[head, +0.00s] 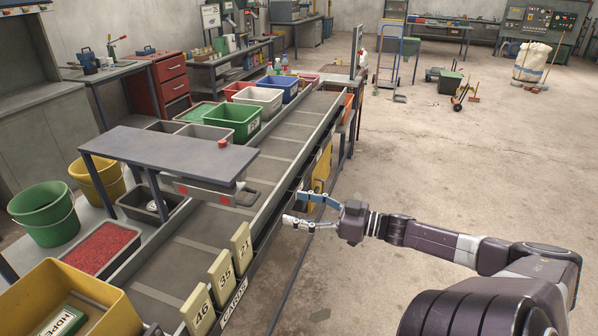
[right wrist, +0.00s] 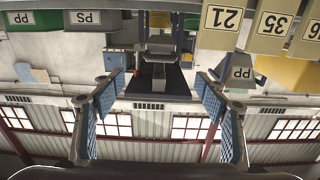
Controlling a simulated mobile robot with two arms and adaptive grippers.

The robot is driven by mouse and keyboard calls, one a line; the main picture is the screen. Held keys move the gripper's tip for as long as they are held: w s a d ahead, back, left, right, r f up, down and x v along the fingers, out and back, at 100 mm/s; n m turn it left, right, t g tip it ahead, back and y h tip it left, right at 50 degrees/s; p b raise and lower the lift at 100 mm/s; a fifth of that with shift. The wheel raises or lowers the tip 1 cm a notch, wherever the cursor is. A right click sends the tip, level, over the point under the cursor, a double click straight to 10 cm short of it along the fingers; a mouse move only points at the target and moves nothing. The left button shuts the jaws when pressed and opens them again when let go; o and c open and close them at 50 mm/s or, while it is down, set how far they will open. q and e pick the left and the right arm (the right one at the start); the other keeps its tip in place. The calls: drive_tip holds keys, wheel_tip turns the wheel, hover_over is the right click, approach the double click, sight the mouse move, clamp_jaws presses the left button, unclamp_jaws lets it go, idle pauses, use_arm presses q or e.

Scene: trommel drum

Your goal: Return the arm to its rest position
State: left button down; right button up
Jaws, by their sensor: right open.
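My right arm (head: 430,238) reaches in from the lower right of the head view. Its gripper (head: 300,210) is open, with the fingers apart and pointing left toward the side of the conveyor. Nothing is between the fingers. The right wrist view shows the two blue-padded fingers (right wrist: 155,110) spread wide with an empty gap; that picture appears upside down. My left gripper is not in the head view.
The conveyor (head: 205,250) runs diagonally, with number cards 46, 35 and 21 (head: 241,245) on its near edge. A grey shelf (head: 165,150) stands over it. A yellow bin (head: 110,292) is at lower left, a green bin (head: 233,118) farther back. Open floor (head: 400,150) lies right.

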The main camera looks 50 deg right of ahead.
idle(0.6)
drive_tip(key=s+d+f+m+g+h, duration=0.1)
drive_tip(key=s+d+f+m+h, duration=0.2)
drive_tip(key=f, duration=0.6)
drive_tip(key=s+d+f+g+h, duration=0.1)
drive_tip(key=s+d+f+h, duration=0.2)
drive_tip(key=f, duration=0.7)
drive_tip(key=s+d+f+m+g+h, duration=0.2)
drive_tip(key=s+f, duration=0.3)
drive_tip(key=f, duration=0.4)
drive_tip(key=s+a+f+g+h, duration=0.1)
drive_tip(key=s+a+f, duration=0.15)
drive_tip(key=f, duration=0.35)
drive_tip(key=s+a+f+g, duration=0.1)
drive_tip(key=s+f+g, duration=0.1)
drive_tip(key=s+f, duration=0.25)
drive_tip(key=s+a+f+g, duration=0.4)
drive_tip(key=s+a+f, duration=0.8)
drive_tip(key=a+f, duration=0.35)
drive_tip(key=s+a+f+n+g+y, duration=0.1)
drive_tip(key=s+a+f+g, duration=0.1)
drive_tip(key=s+a, duration=0.3)
drive_tip(key=s+a+f+n+g+y, duration=0.1)
drive_tip(key=s+a+f, duration=0.4)
drive_tip(key=a, duration=0.6)
drive_tip(key=shift+s+a+n+g, duration=0.3)
drive_tip(key=shift+s+n+g, duration=0.25)
drive_tip(key=shift+g, duration=0.25)
